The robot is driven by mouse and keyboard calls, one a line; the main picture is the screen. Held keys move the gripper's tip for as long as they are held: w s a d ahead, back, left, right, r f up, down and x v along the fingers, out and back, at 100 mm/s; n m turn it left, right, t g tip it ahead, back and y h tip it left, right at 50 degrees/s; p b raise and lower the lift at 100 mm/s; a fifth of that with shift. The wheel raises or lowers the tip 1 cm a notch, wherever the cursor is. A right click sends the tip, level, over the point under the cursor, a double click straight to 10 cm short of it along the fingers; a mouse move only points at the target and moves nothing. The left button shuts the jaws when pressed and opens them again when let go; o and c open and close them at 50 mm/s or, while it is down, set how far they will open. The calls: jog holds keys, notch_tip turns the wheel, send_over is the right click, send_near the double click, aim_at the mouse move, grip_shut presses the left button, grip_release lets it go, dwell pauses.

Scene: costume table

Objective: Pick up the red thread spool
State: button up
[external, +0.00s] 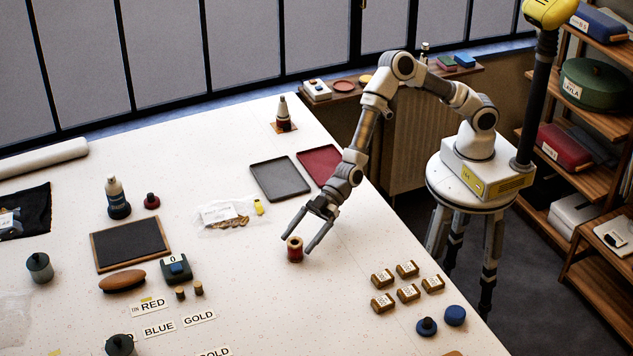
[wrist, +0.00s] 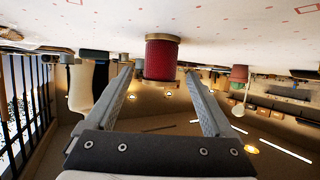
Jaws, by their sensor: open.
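The red thread spool (external: 295,250) stands upright on the white table, with pale tan ends. My gripper (external: 298,233) is open, low over the table, with one finger on each side of the spool. In the wrist view both fingers of the gripper (wrist: 163,75) show a gap to the spool on each side. I cannot tell how far the spool sits between the fingers in depth.
Grey tray (external: 280,179) and dark red tray (external: 319,165) lie behind the gripper. A clear bag (external: 228,214) lies to the left. Several small labelled boxes (external: 408,292) and blue knobs (external: 455,315) stand to the right. The table around the spool is clear.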

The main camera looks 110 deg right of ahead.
aim_at(291, 245)
jog(key=shift+r+x, duration=0.2)
jog(key=shift+x, duration=1.15)
jog(key=shift+r+x, duration=0.15)
jog(key=shift+x, duration=1.2)
jog(key=shift+w, duration=0.1)
grip_shut()
jog(key=shift+r, duration=0.1)
jog(key=shift+r, duration=0.45)
notch_tip(291, 245, up, 3)
jog(key=shift+r, duration=0.1)
jog(key=s+d+r, duration=0.3)
jog(key=d+r, duration=0.3)
jog(key=d, duration=0.5)
jog(key=shift+s+r, duration=0.2)
jog(key=shift+r, duration=0.15)
